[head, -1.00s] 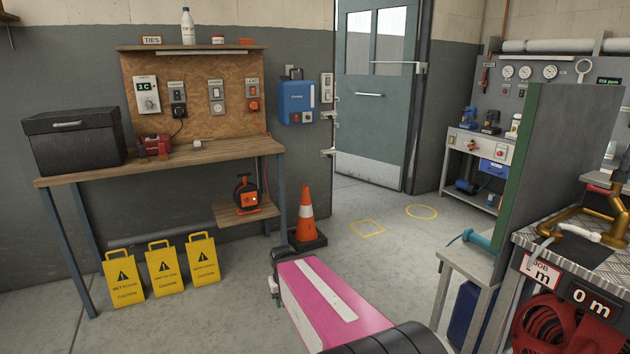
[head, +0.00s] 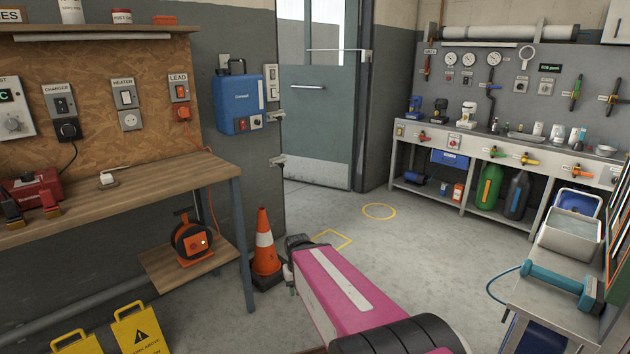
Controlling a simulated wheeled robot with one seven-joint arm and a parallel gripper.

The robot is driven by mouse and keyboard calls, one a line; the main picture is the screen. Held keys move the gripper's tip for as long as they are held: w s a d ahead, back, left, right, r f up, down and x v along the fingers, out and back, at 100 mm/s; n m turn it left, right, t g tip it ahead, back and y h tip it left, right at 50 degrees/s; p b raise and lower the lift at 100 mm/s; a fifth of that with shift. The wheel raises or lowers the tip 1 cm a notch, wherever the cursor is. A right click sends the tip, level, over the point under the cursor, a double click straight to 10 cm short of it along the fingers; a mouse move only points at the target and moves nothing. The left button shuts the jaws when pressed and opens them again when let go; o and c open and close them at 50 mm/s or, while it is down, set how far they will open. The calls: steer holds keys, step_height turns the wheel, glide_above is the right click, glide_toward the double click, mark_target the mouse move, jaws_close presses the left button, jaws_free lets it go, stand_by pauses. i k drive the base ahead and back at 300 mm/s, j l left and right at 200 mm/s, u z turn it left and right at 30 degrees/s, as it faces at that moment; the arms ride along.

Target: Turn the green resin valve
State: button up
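Several valve handles sit on the grey wall panel and along the front of the workbench at the back right of the head view. An upright green-handled valve (head: 575,94) is on the panel at the right; its label is too small to read, so I cannot tell whether it is the resin valve. My gripper (head: 291,276) is at the far end of my pink arm, beside the orange cone and well away from the valves. It is mostly hidden by the arm, and its fingers are not clear.
The traffic cone (head: 265,250) stands close to my gripper, near the wooden bench (head: 150,185). Open floor (head: 415,235) lies before the workbench (head: 545,163). A side table (head: 535,305) with a grey bin (head: 575,235) and a teal tool (head: 560,279) stands at the right.

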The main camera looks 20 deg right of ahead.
mark_target(575, 96)
steer(key=i+l+z, duration=0.15)
steer(key=i+z, duration=1.1)
steer(key=i, duration=0.8)
steer(key=i+j, duration=0.1)
steer(key=i, duration=0.8)
steer(key=i+l+z, duration=0.2)
steer(key=i+z, duration=0.55)
steer(key=z, duration=0.15)
steer(key=i+z, duration=0.5)
steer(key=i+j+z, duration=0.25)
steer(key=z, duration=0.2)
steer(key=i+l+z, duration=0.2)
steer(key=i+z, duration=0.7)
steer(key=u, duration=0.45)
steer(key=i+u, duration=0.15)
steer(key=u, duration=0.35)
steer(key=l+u, duration=0.1)
steer(key=u, duration=0.35)
